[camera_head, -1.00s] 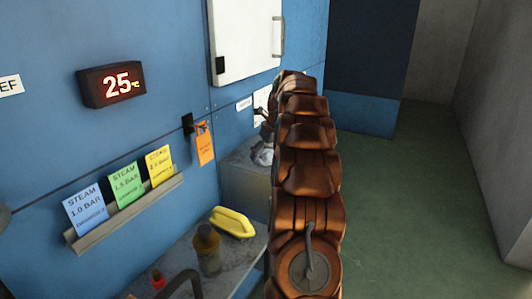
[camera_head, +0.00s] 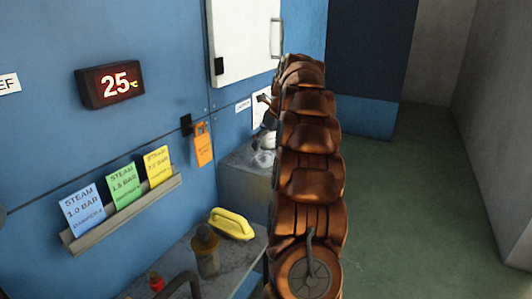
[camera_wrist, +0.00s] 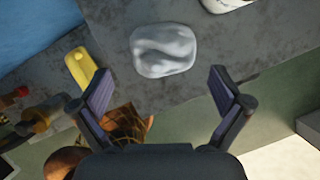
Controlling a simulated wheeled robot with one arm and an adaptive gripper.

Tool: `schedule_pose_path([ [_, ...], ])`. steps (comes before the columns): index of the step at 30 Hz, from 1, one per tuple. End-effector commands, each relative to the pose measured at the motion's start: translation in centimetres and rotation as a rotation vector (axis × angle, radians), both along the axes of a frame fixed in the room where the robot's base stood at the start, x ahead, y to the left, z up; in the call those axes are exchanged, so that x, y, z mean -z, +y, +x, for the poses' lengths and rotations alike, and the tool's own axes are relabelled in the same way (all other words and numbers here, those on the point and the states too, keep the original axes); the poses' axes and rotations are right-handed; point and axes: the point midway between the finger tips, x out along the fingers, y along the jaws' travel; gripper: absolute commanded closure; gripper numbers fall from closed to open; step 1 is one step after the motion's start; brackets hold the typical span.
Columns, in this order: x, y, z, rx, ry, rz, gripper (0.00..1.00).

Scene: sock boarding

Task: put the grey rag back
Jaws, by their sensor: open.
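The grey rag (camera_wrist: 164,50) is a rounded, folded light-grey lump lying on a dark grey worktop (camera_wrist: 110,15) in the wrist view. In the head view it shows as a pale patch (camera_head: 263,158), partly hidden behind my arm. My gripper (camera_wrist: 158,85) is open and empty. Its two dark fingers are spread wide, and the rag appears beyond the gap between them, apart from both. In the head view my arm hides most of the gripper.
A white item (camera_wrist: 226,4) lies beyond the rag. Steam cards (camera_head: 124,184) sit in a wall rack. A white cabinet (camera_head: 243,40) hangs above. Green floor is clear at right.

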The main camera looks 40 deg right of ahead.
Motion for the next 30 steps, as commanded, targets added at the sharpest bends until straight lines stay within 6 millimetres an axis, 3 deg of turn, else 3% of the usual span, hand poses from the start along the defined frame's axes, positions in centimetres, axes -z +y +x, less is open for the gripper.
schedule_pose_path([
  [7,-3.1,0.1,-1.3,0.0,-0.002,-0.001,0.0],
  [15,-5.2,0.2,-2.1,-0.001,0.001,0.001,0.0],
  [30,-5.9,0.8,-2.4,-0.02,0.004,-0.003,0.0],
])
